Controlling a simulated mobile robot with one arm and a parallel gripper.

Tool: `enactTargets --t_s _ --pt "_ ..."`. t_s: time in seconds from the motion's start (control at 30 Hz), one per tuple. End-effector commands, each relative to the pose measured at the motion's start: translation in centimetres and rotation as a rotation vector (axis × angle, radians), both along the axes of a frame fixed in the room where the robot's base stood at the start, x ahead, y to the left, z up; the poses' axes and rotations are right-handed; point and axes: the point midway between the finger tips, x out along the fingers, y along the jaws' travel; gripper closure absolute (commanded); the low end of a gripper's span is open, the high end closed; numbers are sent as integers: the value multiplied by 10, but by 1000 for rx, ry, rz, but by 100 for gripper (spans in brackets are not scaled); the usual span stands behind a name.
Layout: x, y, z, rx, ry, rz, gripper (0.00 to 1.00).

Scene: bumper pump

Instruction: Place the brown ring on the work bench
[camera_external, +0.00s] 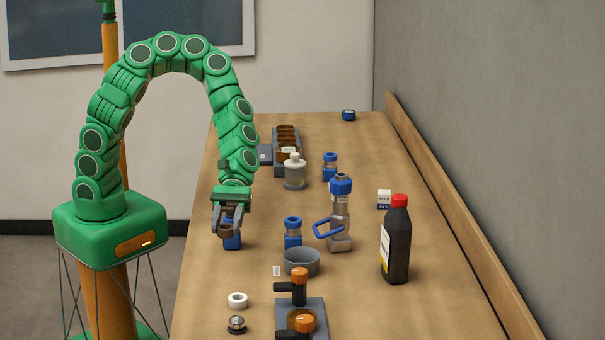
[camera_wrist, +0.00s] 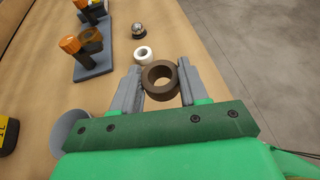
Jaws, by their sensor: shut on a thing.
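My gripper (camera_wrist: 161,86) is shut on the brown ring (camera_wrist: 149,91), with a grey finger on each side of it. In the external view my gripper (camera_external: 228,222) hangs at the left part of the work bench (camera_external: 400,290), and the brown ring (camera_external: 225,230) shows small between its fingers. A blue object (camera_external: 233,241) stands just behind or beside the ring there. I cannot tell exactly how far the ring is above the bench.
A white ring (camera_external: 237,300) and a metal ball-like piece (camera_external: 236,324) lie at the near left. Bench near the left edge is clear.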

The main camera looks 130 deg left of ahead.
Motion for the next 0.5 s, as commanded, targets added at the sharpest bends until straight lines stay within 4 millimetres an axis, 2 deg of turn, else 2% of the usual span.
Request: enactTargets --t_s 0.2,0.5 --pt "31 2 -14 1 0 -1 85" --pt "57 4 -46 1 2 -2 85"
